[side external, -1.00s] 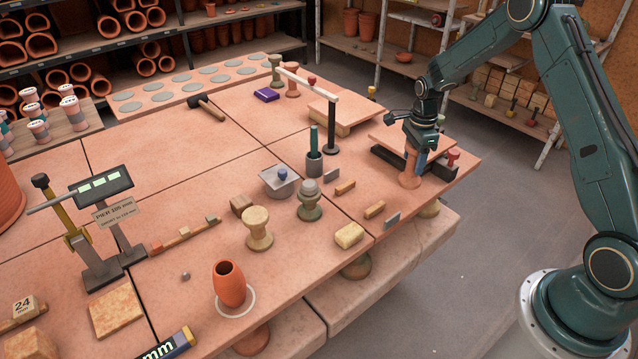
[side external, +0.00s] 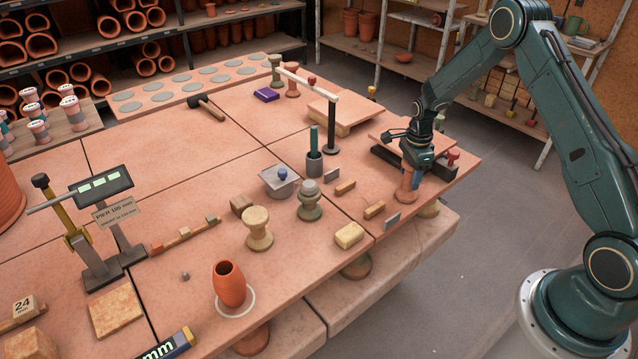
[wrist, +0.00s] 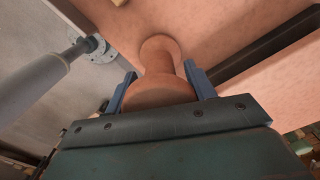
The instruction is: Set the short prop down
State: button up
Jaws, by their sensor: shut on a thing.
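The short prop (side external: 406,183) is a terracotta, spool-shaped piece with a flared foot. It is upright at the right end of the table (side external: 290,236), in front of a raised clay slab (side external: 398,141). My gripper (side external: 415,163) is around its upper part. In the wrist view the prop (wrist: 160,92) is between the two blue fingers (wrist: 160,88), its foot over or on the pinkish tabletop. Its foot is at or very close to the surface; I cannot tell whether it touches.
The table's edge is close by, with grey floor beyond.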

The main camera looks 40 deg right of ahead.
jog(key=shift+f, duration=0.1)
jog(key=o, duration=1.2)
notch_tip(320, 180, up, 12)
jog(key=shift+r, duration=0.1)
dwell(0.5)
